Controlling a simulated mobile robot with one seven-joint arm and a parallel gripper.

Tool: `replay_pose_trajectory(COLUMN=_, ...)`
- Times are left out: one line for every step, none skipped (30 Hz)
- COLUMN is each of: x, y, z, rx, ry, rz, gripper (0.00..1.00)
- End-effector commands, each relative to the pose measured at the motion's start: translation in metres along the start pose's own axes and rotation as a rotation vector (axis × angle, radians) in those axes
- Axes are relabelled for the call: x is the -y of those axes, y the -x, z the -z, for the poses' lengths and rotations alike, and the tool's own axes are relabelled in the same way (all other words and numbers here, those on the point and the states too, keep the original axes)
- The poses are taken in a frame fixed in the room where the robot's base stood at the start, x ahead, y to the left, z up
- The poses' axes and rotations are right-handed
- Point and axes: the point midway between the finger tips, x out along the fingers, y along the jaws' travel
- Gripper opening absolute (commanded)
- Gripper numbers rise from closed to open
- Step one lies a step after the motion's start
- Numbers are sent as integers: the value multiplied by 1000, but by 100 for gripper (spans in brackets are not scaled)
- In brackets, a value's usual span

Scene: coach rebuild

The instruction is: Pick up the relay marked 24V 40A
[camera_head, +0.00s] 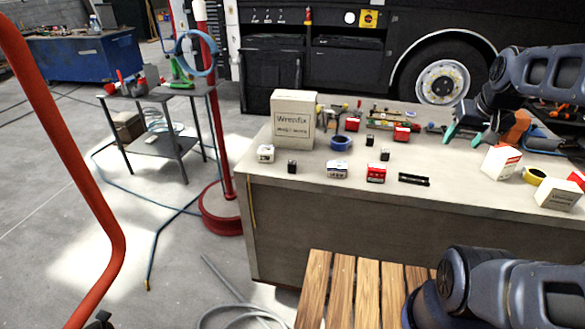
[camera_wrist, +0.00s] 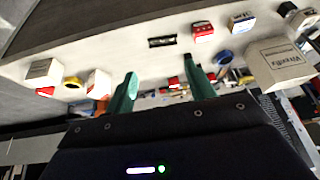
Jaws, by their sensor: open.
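Three small black blocks that look like relays stand on the grey workbench (camera_head: 300,190): one at the front left (camera_head: 292,166), one near the middle (camera_head: 369,140), and one just right of that (camera_head: 384,155). Their markings are too small to read, so I cannot tell which is 24V 40A. My gripper (camera_head: 472,136) is open and empty, with green fingers, above the right part of the bench, well right of the blocks. In the wrist view the open fingers (camera_wrist: 158,67) reach over the bench. The front-left block appears there as a dark block (camera_wrist: 287,9) at the top right.
A Wrenfix carton (camera_head: 293,120) stands behind the front-left block. Blue tape (camera_head: 341,143), a white-blue box (camera_head: 337,170), a red box (camera_head: 376,173) and a black strip (camera_head: 414,180) lie nearby. White cartons (camera_head: 501,162) and yellow tape (camera_head: 534,176) are at the right. A wooden slatted surface (camera_head: 343,290) is in front.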

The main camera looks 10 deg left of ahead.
Motion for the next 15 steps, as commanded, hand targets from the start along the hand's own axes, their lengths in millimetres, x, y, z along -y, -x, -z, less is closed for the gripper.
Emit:
replay_pose_trajectory(x=12, y=-9, z=12, rx=-16, ry=14, rz=27, gripper=55)
replay_pose_trajectory(x=20, y=-14, z=20, rx=-31, ry=19, rz=46, gripper=55)
replay_pose_trajectory(x=30, y=-21, z=31, rx=-53, ry=25, rz=70, gripper=55)
replay_pose_trajectory(x=38, y=-27, z=39, rx=-69, ry=29, rz=88, gripper=55)
replay_pose_trajectory(x=47, y=-32, z=46, rx=-85, ry=32, rz=106, gripper=55)
replay_pose_trajectory(x=58, y=-39, z=56, rx=-106, ry=35, rz=128, gripper=55)
replay_pose_trajectory(x=67, y=-44, z=62, rx=-121, ry=36, rz=145, gripper=55)
replay_pose_trajectory(x=75, y=-49, z=69, rx=-137, ry=37, rz=160, gripper=55)
replay_pose_trajectory(x=87, y=-56, z=77, rx=-157, ry=38, rz=181, gripper=55)
replay_pose_trajectory(x=96, y=-60, z=83, rx=-171, ry=37, rz=195, gripper=55)
replay_pose_trajectory(x=105, y=-66, z=89, rx=-185, ry=37, rz=209, gripper=55)
replay_pose_trajectory(x=117, y=-72, z=96, rx=-205, ry=34, rz=227, gripper=55)
replay_pose_trajectory(x=125, y=-77, z=102, rx=-220, ry=33, rz=240, gripper=55)
replay_pose_trajectory(x=134, y=-82, z=106, rx=-233, ry=30, rz=252, gripper=55)
replay_pose_trajectory(x=146, y=-89, z=112, rx=-251, ry=26, rz=267, gripper=55)
